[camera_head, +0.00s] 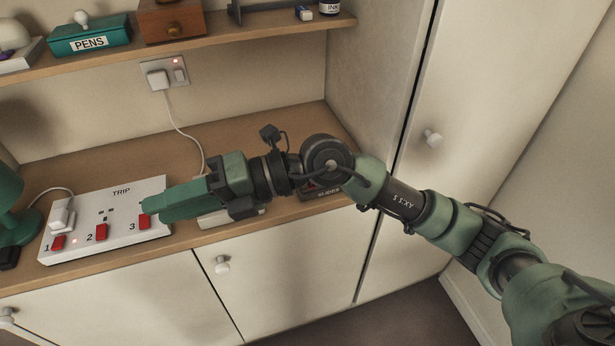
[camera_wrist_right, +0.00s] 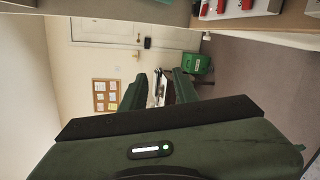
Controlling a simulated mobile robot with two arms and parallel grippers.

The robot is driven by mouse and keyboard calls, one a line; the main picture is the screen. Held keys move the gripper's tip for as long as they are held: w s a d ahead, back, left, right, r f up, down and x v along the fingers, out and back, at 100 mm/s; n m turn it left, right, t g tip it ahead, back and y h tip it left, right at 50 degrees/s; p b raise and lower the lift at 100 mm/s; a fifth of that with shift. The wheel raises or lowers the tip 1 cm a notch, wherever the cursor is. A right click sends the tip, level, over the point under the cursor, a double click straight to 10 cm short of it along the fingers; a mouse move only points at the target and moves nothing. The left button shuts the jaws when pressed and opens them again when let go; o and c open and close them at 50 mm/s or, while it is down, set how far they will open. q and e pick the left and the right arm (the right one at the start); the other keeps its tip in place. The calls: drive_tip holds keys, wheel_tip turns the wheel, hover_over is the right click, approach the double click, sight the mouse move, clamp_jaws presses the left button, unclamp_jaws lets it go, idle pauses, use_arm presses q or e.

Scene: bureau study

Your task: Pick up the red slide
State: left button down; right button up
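My right gripper (camera_head: 152,207) reaches left over the desk, its fingertips by the right end of the white TRIP panel. In the wrist view my right gripper (camera_wrist_right: 161,82) shows its two fingers apart, with nothing held between them. A dark box (camera_head: 325,194), its label partly readable as "SLIDES", sits on the desk behind my right arm and is mostly covered. A small bit of red shows at this box, but I cannot tell whether it is the red slide. No whole red slide is visible. My left gripper is not in view.
The TRIP panel (camera_head: 112,212) has red switches numbered 1 to 3. A pale object (camera_head: 232,217) lies partly hidden under my right gripper. A shelf (camera_head: 220,46) holds a green PENS box (camera_head: 90,38) and a wooden drawer box (camera_head: 171,20). Cupboard doors are below.

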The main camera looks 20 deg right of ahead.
drive_tip(key=w+d+f+h, duration=0.4)
drive_tip(key=f+h, duration=0.1)
drive_tip(key=f, duration=0.1)
drive_tip(key=w+d+f+m+t+h, duration=0.15)
drive_tip(key=w+d+h, duration=0.4)
drive_tip(key=d, duration=0.55)
drive_tip(key=w+d+f+m+t+h, duration=0.15)
drive_tip(key=w+d+h, duration=0.35)
drive_tip(key=d, duration=0.6)
drive_tip(key=shift+n+t, duration=0.3)
drive_tip(key=p+x, duration=0.2)
drive_tip(key=x, duration=0.1)
drive_tip(key=p+x, duration=0.1)
drive_tip(key=x, duration=0.1)
drive_tip(key=shift+s+a+f, duration=0.1)
drive_tip(key=shift+s+f, duration=0.2)
drive_tip(key=shift+f, duration=0.1)
drive_tip(key=shift+w+f, duration=0.15)
drive_tip(key=shift+f, duration=0.15)
clamp_jaws()
